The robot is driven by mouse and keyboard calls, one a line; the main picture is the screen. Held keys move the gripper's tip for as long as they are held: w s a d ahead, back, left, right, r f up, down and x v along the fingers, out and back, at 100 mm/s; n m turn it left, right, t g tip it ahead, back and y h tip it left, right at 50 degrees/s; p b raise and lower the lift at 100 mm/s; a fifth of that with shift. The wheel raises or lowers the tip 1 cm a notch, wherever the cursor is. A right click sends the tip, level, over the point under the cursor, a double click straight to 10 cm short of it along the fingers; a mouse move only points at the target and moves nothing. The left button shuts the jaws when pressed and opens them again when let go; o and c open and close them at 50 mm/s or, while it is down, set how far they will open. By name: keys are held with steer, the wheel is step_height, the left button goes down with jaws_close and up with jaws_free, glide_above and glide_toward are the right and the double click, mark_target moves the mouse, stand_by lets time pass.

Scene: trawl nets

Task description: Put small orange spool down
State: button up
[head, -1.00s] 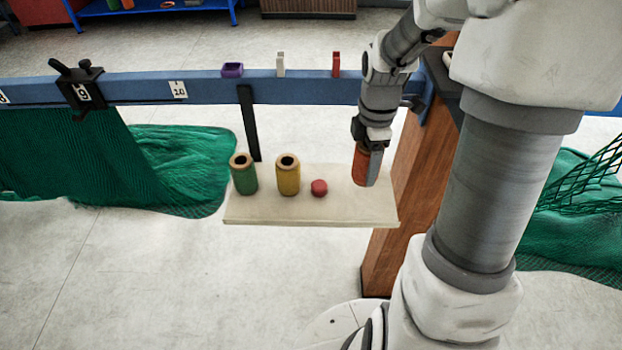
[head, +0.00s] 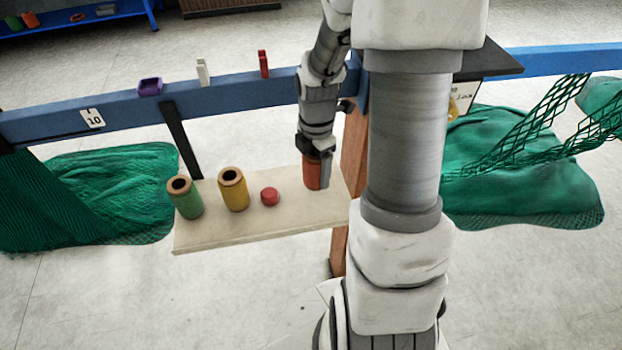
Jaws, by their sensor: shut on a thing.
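The small orange spool (head: 312,172) is upright at the right end of the pale shelf board (head: 215,239). My gripper (head: 318,168) points down and is shut on it, with a grey finger along its right side. The spool's lower end appears at or very close to the board; I cannot tell if it touches. The spool's top is hidden by my gripper.
On the board stand a green spool (head: 186,198), a yellow spool (head: 233,190) and a small red round object (head: 270,197). A blue rail (head: 225,98) behind carries purple (head: 150,86), white (head: 203,72) and red (head: 263,64) pieces. Green nets (head: 120,190) hang at both sides.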

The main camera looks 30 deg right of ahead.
steer(key=shift+f, duration=1.8)
steer(key=shift+f, duration=0.25)
steer(key=o, duration=1.4)
steer(key=shift+r, duration=0.1)
step_height(320, 180, up, 12)
steer(key=shift+r+p, duration=0.2)
steer(key=shift+p, duration=0.2)
